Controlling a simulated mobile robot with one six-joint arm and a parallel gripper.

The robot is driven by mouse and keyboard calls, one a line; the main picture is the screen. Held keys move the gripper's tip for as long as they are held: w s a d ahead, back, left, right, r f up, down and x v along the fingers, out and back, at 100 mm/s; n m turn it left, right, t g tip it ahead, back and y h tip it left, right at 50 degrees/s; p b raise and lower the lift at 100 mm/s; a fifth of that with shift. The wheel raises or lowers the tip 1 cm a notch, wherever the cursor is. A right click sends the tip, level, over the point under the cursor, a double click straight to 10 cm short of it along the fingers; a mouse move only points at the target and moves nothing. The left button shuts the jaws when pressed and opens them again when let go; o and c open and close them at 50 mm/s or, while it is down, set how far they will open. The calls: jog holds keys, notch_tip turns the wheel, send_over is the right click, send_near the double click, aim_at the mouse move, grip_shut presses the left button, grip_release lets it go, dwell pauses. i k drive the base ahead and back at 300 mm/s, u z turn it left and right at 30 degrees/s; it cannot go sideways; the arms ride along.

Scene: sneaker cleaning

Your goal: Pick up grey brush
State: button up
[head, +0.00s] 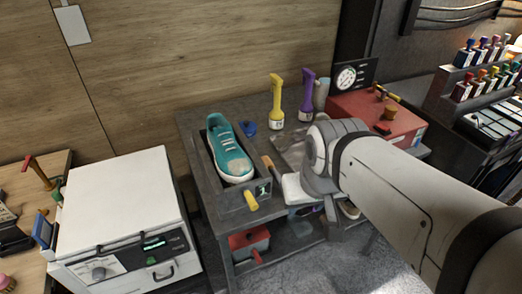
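I cannot make out a grey brush for certain in the head view. A wooden handle (267,162) sticks up beside my wrist, and what it belongs to is hidden. My gripper (333,215) points down at the front edge of the grey workbench (212,192), and my arm covers much of it. Its fingers are too small and too covered to show whether they are open or shut, or whether they hold anything.
A teal sneaker (228,150) sits in a dark tray with a yellow handle (251,200). Behind stand a blue brush-like item (248,128), a yellow bottle (276,105), a purple bottle (306,100) and a red box (360,110). A white machine (120,205) stands left.

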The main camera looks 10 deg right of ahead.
aim_at(266, 161)
jog(key=u, duration=2.25)
jog(key=k, duration=1.1)
jog(key=z, duration=2.15)
jog(key=i, duration=1)
jog(key=z, duration=0.05)
